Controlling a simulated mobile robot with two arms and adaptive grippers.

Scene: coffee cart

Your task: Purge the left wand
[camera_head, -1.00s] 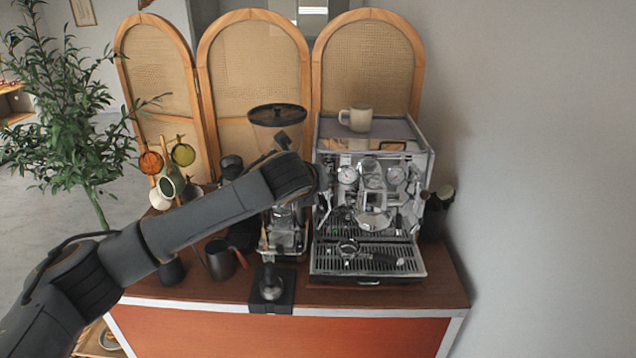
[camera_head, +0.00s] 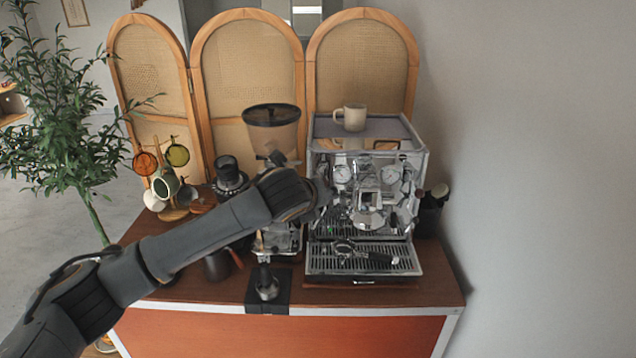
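The silver espresso machine (camera_head: 365,190) stands at the right of the cart. Its two gauges and the chrome group head in the middle of its front show. My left arm (camera_head: 210,230) reaches in from the lower left, and its wrist end is in front of the machine's left front edge. The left gripper (camera_head: 322,192) is at that edge, mostly hidden by the wrist, so I cannot see its fingers clearly. The left wand and its knob are covered by my wrist and gripper. My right gripper is out of view.
A portafilter (camera_head: 362,255) lies on the drip tray (camera_head: 330,268). A cream mug (camera_head: 350,117) stands on the machine. The grinder (camera_head: 272,118) is behind my arm. A tamper (camera_head: 266,285) and a dark pitcher (camera_head: 217,266) are near the front. A mug tree (camera_head: 170,185) stands left.

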